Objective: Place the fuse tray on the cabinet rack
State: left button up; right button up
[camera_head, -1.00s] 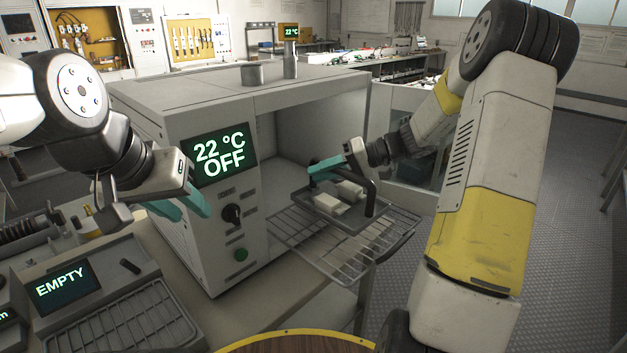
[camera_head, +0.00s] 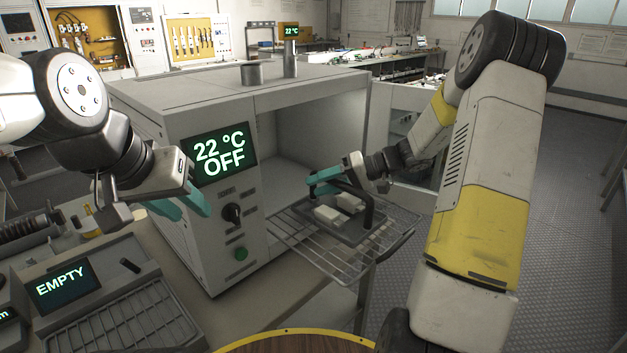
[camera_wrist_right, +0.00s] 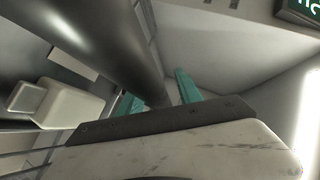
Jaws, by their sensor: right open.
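The fuse tray (camera_head: 347,232) is dark, with an arched dark handle and pale blocks (camera_head: 327,214) on it. It sits level on the wire cabinet rack (camera_head: 308,244), which is pulled out of the open grey cabinet (camera_head: 190,108). My right gripper (camera_head: 313,185) is open at the tray handle. In the right wrist view the thick dark handle (camera_wrist_right: 95,45) passes by the teal fingers (camera_wrist_right: 157,95), and a pale block (camera_wrist_right: 62,105) shows at left. The handle partly hides the fingertips there. My left gripper (camera_head: 184,212) is open and empty, left of the cabinet front.
The cabinet display (camera_head: 220,155) reads 22 °C OFF. A bench device (camera_head: 68,284) reading EMPTY, with a ridged tray, stands at lower left. Open floor lies to the right.

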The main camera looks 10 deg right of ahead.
jog(key=shift+r, duration=0.15)
jog(key=v, duration=1.2)
dwell(0.7)
